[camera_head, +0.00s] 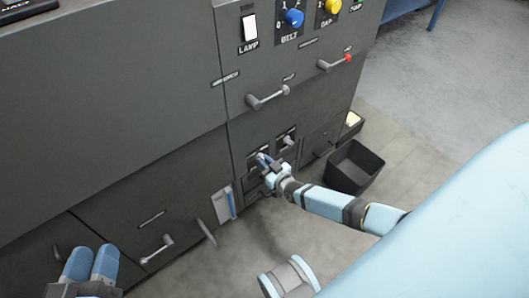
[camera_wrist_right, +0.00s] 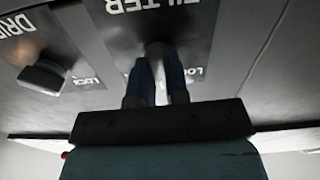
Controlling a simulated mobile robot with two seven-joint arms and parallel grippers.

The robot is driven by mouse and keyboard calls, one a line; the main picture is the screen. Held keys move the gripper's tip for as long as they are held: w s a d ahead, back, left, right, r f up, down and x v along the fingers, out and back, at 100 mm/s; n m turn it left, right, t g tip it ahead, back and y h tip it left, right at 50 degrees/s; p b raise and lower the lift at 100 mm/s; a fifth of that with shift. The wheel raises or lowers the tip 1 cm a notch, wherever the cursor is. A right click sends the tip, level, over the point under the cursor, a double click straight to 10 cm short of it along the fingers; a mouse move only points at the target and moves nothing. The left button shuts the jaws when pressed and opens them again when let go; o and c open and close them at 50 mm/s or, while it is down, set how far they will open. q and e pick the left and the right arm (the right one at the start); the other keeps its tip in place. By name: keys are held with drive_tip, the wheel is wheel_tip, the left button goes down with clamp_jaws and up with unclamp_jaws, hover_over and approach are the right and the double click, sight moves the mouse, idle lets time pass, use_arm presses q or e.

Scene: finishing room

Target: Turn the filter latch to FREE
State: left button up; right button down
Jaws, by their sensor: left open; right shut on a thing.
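The filter latch (camera_wrist_right: 158,48) is a grey knob on a dark plate marked FILTER (camera_wrist_right: 135,12) in the right wrist view. My right gripper (camera_wrist_right: 160,68) is shut on it, its two blue fingers on either side. The fingers and palm hide much of the latch and part of its lettering, so which mark it points to cannot be told. In the head view my right gripper (camera_head: 264,160) is at the low panel of the dark cabinet. My left gripper (camera_head: 91,262) is open and empty at the lower left.
A second latch (camera_wrist_right: 42,78), with a plate starting DRI and a LOCK mark, is beside the filter latch. Above are handles (camera_head: 268,97), a blue BELT knob (camera_head: 294,18) and a yellow knob (camera_head: 333,6). A black bin (camera_head: 354,167) stands on the floor to the right.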

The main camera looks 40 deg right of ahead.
use_arm(q)
wheel_tip(320, 180, down, 2)
drive_tip(key=shift+f+g+b, duration=0.1)
drive_tip(key=shift+g+b, duration=0.4)
drive_tip(key=shift+b, duration=0.25)
use_arm(e)
drive_tip(key=m, duration=0.9)
drive_tip(key=shift+m, duration=0.4)
use_arm(q)
drive_tip(key=shift+s, duration=0.1)
use_arm(e)
drive_tip(key=c, duration=1.1)
unclamp_jaws()
use_arm(q)
drive_tip(key=shift+d+f, duration=0.1)
drive_tip(key=shift+f, duration=0.05)
use_arm(e)
drive_tip(key=shift+s, duration=0.1)
